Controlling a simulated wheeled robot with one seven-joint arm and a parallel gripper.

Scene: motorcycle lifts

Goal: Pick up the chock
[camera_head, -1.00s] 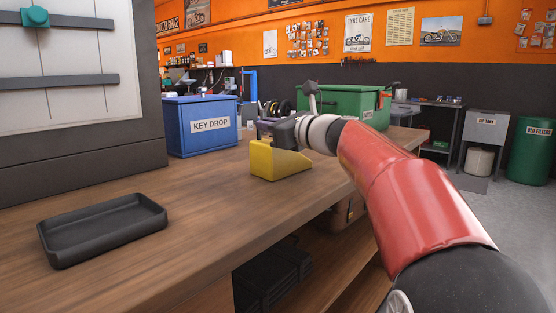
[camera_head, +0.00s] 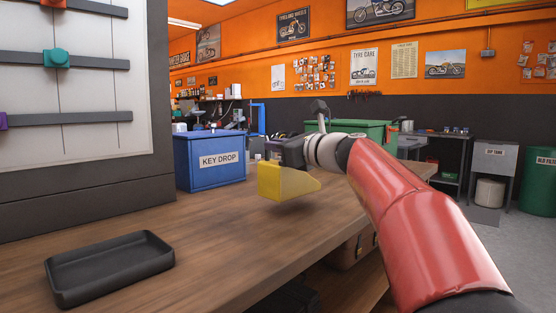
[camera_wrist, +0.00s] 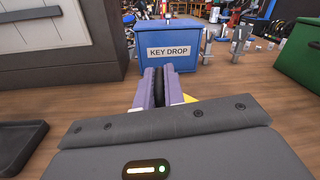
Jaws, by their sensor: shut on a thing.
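The yellow chock (camera_head: 284,183) is a wedge in the head view, held a little above the wooden workbench with a shadow below it. My gripper (camera_head: 272,158) is shut on the chock from above. In the wrist view my gripper's purple fingers (camera_wrist: 160,88) are close together, and only a small yellow bit of the chock (camera_wrist: 189,98) shows; my gripper's body hides the rest.
A blue KEY DROP box (camera_head: 210,165) stands on the workbench (camera_head: 200,235) behind and left of the chock. A black tray (camera_head: 108,268) lies at the front left. A green bin (camera_head: 365,130) stands behind my arm. The bench between tray and chock is clear.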

